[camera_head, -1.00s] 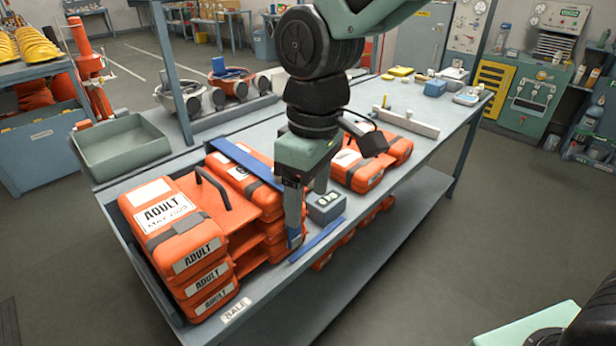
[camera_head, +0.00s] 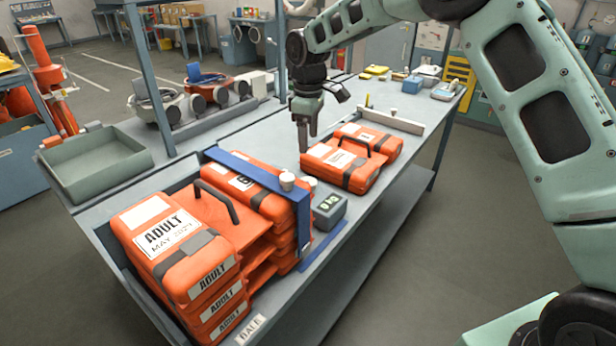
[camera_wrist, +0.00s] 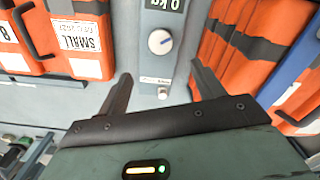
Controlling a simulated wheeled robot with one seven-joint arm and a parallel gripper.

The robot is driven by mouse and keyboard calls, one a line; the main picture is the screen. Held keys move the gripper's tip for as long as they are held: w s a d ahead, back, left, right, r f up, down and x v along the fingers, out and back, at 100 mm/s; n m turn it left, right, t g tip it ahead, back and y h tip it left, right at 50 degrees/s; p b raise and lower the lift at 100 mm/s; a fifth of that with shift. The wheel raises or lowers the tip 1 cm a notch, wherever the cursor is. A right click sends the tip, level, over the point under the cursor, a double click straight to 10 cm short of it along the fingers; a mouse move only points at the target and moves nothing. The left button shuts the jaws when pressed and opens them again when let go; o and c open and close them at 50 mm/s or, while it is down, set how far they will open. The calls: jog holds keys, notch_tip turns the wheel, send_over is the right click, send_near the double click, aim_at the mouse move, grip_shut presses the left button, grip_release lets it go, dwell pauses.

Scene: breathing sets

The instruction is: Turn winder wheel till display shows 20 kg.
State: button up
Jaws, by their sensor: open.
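My gripper (camera_head: 307,145) is empty in the head view, pointing down behind the orange packs in the middle of the bench. In the wrist view its two fingers (camera_wrist: 160,75) are spread wide with nothing between them. Beyond them is a round dial with a blue-and-white face (camera_wrist: 161,42), on a grey panel below a display (camera_wrist: 163,5) reading "0 kg", partly cut off at the top. In the head view a grey box with green digits (camera_head: 330,209), too small to read, stands beside the bale. I cannot tell which is the winder wheel.
A bale of orange ADULT packs (camera_head: 175,240) fills the near left of the bench, under a blue bar (camera_head: 235,165). A green-grey tray (camera_head: 95,165) is at the left.

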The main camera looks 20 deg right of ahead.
aim_at(309, 178)
notch_tip(309, 178, down, 13)
jog(key=p, duration=0.3)
jog(key=shift+f, duration=0.2)
jog(key=c, duration=1)
